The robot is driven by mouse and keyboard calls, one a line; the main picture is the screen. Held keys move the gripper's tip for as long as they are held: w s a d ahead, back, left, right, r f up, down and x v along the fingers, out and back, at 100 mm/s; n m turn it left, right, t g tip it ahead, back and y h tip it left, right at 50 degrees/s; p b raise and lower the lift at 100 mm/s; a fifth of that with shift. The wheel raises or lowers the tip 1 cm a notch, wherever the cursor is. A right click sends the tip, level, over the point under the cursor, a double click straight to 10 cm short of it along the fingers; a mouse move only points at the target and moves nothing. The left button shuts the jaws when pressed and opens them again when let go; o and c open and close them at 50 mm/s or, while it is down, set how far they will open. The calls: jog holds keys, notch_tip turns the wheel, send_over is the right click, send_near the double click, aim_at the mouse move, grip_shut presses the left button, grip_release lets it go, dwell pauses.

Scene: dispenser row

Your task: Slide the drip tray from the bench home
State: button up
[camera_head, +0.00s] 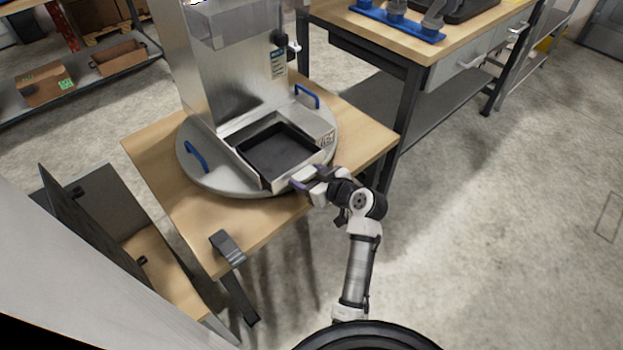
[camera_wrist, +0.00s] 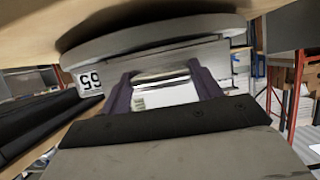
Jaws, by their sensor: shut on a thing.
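The drip tray (camera_head: 278,151) has a dark inside and a pale metal rim. It lies level at the foot of the metal dispenser (camera_head: 236,75), between low metal side walls. My gripper (camera_head: 304,179) is at the tray's near right side, low over the turntable's front edge. In the wrist view the purple fingers (camera_wrist: 163,90) stand on either side of a bright metal piece, which appears to be the tray's front part. The exact grip is partly hidden by my gripper. I cannot tell whether the tray is fully in its bay.
The dispenser stands on a round grey turntable (camera_head: 219,184) with blue handles on a wooden bench (camera_head: 358,128). A grey clamp-like part (camera_head: 228,246) sits at the bench's near edge. A second workbench (camera_head: 445,48) stands behind right. The floor to the right is clear.

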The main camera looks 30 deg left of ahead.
aim_at(301, 171)
jog(key=shift+w+a+b, duration=0.15)
jog(key=shift+w+a, duration=0.15)
jog(key=shift+a, duration=0.55)
jog(key=shift+w+a+b, duration=0.15)
jog(key=shift+w+a, duration=0.15)
jog(key=shift+a, duration=0.5)
jog(key=o, duration=1.8)
jog(key=shift+c, duration=0.2)
